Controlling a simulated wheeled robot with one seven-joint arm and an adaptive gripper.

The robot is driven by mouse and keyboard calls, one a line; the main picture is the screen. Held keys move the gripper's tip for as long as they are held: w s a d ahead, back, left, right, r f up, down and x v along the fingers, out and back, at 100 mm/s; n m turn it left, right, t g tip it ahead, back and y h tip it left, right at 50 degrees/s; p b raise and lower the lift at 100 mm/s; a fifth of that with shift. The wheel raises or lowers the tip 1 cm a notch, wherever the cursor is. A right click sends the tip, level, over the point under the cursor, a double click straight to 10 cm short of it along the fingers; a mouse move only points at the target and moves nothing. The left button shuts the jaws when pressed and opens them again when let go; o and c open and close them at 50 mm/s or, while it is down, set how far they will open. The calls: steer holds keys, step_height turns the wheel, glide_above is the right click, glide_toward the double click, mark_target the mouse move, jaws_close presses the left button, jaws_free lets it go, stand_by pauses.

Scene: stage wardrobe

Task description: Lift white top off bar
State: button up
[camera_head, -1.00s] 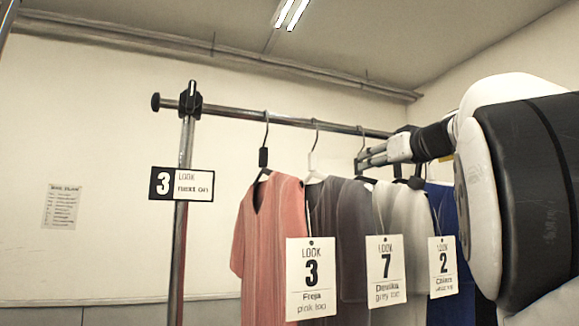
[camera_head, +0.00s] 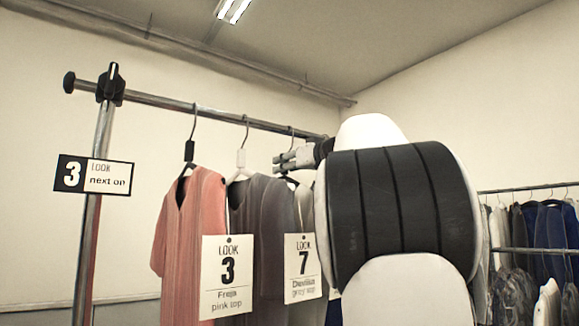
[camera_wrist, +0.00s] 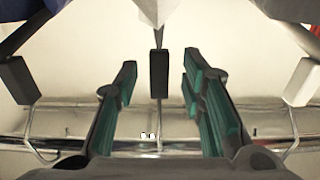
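The white top shows in the wrist view as a pale garment (camera_wrist: 155,10) at the top edge, below a hanger with a black block (camera_wrist: 159,75). In the head view only a pale strip of it (camera_head: 306,205) shows behind the Look 7 tag; my arm hides the rest. My gripper (camera_wrist: 160,80) is open, its green-padded fingers on either side of the black block with gaps visible. In the head view my gripper (camera_head: 280,160) is just below the bar (camera_head: 250,121), at hanger height. The hanger's hook reaches toward the bar.
The pink top (camera_head: 185,225) and a grey top (camera_head: 265,215) hang to the left. Neighbouring hanger blocks, one black (camera_wrist: 15,80) and one white (camera_wrist: 302,82), flank my fingers. A Look 3 sign (camera_head: 93,175) is on the rack post. Another clothes rack (camera_head: 535,250) stands at right.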

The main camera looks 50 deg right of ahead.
jaws_close()
steer(key=shift+r, duration=0.15)
steer(key=shift+r+p, duration=1.45)
steer(key=shift+r, duration=0.15)
steer(key=shift+s, duration=0.15)
steer(key=b+v, duration=0.2)
steer(key=v, duration=0.5)
steer(key=shift+s, duration=0.35)
stand_by(0.5)
steer(key=shift+a, duration=0.1)
steer(key=p+v, duration=0.6)
steer(key=v, duration=4.2)
steer(key=shift+d+f+p, duration=0.2)
steer(key=shift+d+p, duration=0.1)
steer(key=shift+p, duration=0.05)
